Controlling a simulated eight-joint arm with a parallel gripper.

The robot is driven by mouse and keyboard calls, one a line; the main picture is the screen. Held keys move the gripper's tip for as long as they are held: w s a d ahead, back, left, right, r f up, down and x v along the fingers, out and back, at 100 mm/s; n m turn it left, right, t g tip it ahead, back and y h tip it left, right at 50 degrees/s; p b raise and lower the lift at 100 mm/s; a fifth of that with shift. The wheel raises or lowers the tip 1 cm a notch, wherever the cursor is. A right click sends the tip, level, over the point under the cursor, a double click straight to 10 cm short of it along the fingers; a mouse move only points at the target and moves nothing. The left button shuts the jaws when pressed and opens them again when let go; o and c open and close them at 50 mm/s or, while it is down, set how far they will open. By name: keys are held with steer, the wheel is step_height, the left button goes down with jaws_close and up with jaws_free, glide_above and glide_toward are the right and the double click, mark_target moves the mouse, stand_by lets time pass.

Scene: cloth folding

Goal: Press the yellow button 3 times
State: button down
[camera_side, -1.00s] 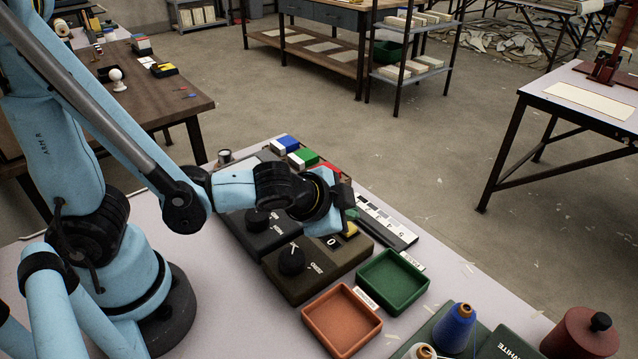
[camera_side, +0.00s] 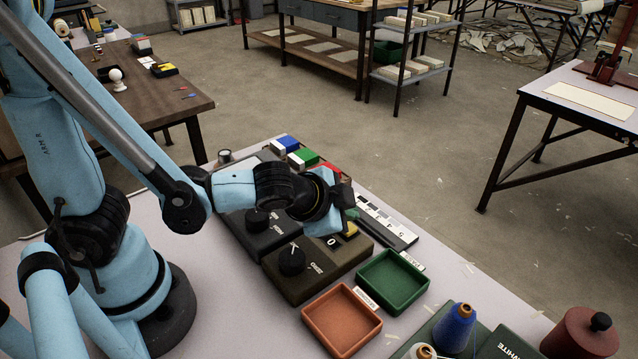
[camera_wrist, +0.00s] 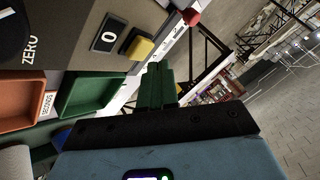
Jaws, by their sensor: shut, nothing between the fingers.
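The yellow button (camera_wrist: 139,47) sits on a dark control box (camera_side: 308,284), beside a small display (camera_wrist: 109,35) that reads 0. In the side view the button (camera_side: 352,229) is partly hidden by my gripper (camera_side: 347,207). In the wrist view my gripper (camera_wrist: 159,68) is shut and empty, its dark green fingers together. The fingertips appear close to the button, at its lower right in that view. I cannot tell whether they touch it; they look apart in the picture.
A green tray (camera_side: 416,270) and an orange tray (camera_side: 313,306) stand in front of the box. A blue thread spool (camera_side: 455,328) is at the front right. Blue (camera_side: 289,143) and green (camera_side: 306,157) blocks lie behind my wrist.

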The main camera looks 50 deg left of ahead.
steer(key=shift+f, duration=0.45)
steer(key=shift+f, duration=0.45)
stand_by(0.8)
steer(key=shift+r, duration=0.9)
steer(key=shift+r, duration=2.5)
steer(key=shift+r, duration=0.1)
stand_by(0.7)
steer(key=shift+r, duration=1.8)
